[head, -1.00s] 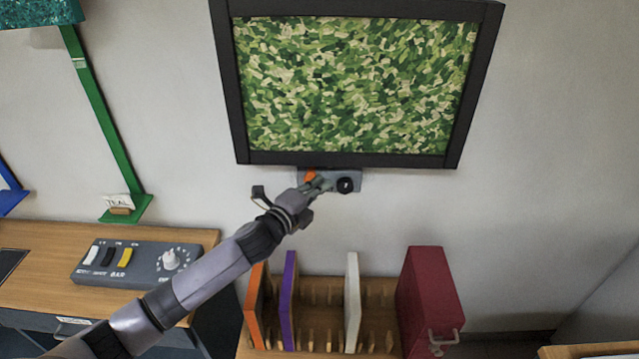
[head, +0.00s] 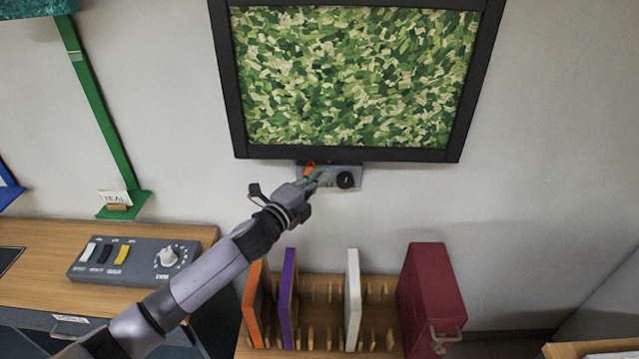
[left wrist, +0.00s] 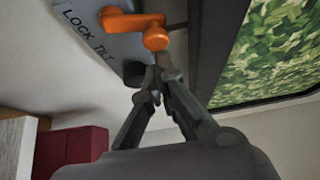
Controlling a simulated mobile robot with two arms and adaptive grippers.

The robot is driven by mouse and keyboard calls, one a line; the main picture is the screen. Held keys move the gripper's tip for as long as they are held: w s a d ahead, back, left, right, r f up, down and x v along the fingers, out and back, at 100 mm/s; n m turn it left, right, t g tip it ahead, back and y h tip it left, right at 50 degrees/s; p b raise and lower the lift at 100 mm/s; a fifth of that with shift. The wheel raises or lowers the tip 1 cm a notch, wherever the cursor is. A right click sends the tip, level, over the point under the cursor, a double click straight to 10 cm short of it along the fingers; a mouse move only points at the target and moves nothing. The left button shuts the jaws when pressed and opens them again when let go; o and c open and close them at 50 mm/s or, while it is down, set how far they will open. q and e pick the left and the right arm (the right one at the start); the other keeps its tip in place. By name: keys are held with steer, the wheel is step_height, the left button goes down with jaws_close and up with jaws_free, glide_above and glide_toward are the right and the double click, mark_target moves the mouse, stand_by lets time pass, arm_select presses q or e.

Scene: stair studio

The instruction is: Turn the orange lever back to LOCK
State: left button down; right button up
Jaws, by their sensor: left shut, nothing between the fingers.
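The orange lever (head: 309,167) sits on a grey plate (head: 327,166) under the framed picture. In the left wrist view the lever (left wrist: 132,22) has a thick arm with a round knob at its right end. The words LOCK and TILT are printed on the plate beside it (left wrist: 84,34). My left gripper (head: 324,178) is shut and empty in front of the plate. In the left wrist view its fingertips (left wrist: 151,76) are together just below the lever's knob; I cannot tell whether they touch it. My right gripper is not in view.
A black round knob (head: 346,180) sits on the plate to the right of my fingers. The black-framed green picture (head: 350,80) hangs directly above. Below stand a wooden rack (head: 322,290) with upright panels and a dark red box (head: 432,290). A control box (head: 130,262) lies on the left desk.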

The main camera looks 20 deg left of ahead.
arm_select(q)
steer(key=a+n+t+y+b, duration=0.1)
steer(key=n+t+b, duration=0.1)
steer(key=n+b, duration=0.2)
steer(key=a+n+t+y+b, duration=0.1)
steer(key=a+n+t+b, duration=0.1)
steer(key=n+b, duration=0.3)
steer(key=s+a+n+t+y+b, duration=0.1)
steer(key=n+t+y+b, duration=0.1)
steer(key=n+b, duration=0.2)
steer(key=shift+s+a+r+n+b, duration=0.1)
steer(key=shift+a+r+n+b, duration=0.1)
steer(key=shift+r+n+b, duration=0.15)
stand_by(0.5)
steer(key=v, duration=1.2)
steer(key=shift+d, duration=0.1)
